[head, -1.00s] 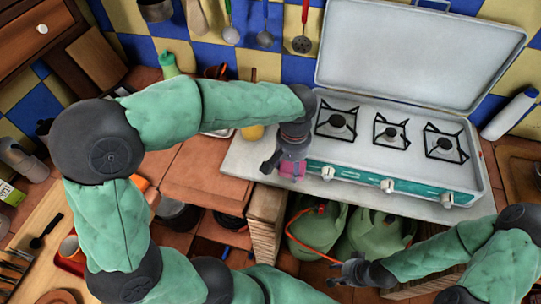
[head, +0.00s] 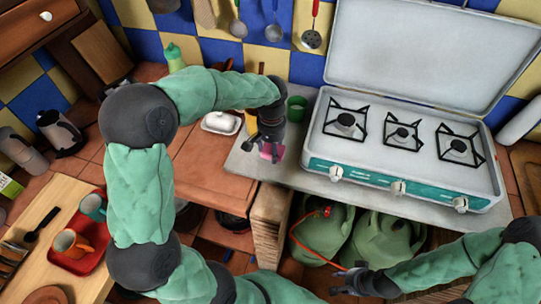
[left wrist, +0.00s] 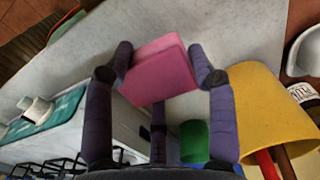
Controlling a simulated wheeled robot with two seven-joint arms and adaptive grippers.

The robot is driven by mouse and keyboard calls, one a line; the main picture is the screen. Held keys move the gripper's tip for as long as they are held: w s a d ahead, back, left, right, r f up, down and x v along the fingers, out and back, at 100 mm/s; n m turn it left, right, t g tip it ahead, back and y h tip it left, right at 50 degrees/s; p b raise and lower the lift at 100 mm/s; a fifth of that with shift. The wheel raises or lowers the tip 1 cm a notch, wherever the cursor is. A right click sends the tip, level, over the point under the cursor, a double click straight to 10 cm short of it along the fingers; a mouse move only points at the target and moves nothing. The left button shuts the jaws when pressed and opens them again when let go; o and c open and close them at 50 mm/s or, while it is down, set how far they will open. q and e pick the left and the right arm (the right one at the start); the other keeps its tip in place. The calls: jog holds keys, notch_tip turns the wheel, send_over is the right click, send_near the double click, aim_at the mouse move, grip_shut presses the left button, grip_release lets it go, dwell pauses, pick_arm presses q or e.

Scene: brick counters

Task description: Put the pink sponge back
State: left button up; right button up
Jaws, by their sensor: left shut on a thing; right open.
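The pink sponge (head: 270,152) is a small block held in my left gripper (head: 262,146), just above the grey counter slab (head: 300,180) left of the stove. In the left wrist view the sponge (left wrist: 160,70) sits between the two fingers of my left gripper (left wrist: 165,68), which are shut on it. My right gripper (head: 348,280) is open and empty at the lower middle of the head view, in front of the gas bottles.
A white stove (head: 400,165) with its lid up stands to the right. A green cup (head: 297,108) stands behind my left gripper. A yellow utensil holder (left wrist: 262,110) and a white butter dish (head: 220,123) are close by. Green gas bottles (head: 325,230) stand under the slab.

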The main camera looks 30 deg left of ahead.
aim_at(270, 155)
pick_arm(q)
jog(key=shift+w+a+f+b, duration=0.15)
jog(key=shift+f+b, duration=0.15)
jog(key=shift+f, duration=0.65)
jog(key=shift+a+f+b, duration=0.1)
jog(key=shift+f+b, duration=0.15)
jog(key=shift+f, duration=0.65)
jog(key=shift+f, duration=0.2)
jog(key=o, duration=1)
jog(key=shift+r, duration=0.1)
notch_tip(270, 155, up, 12)
jog(key=p, duration=0.3)
jog(key=shift+r+p, duration=0.1)
jog(key=shift+p, duration=0.25)
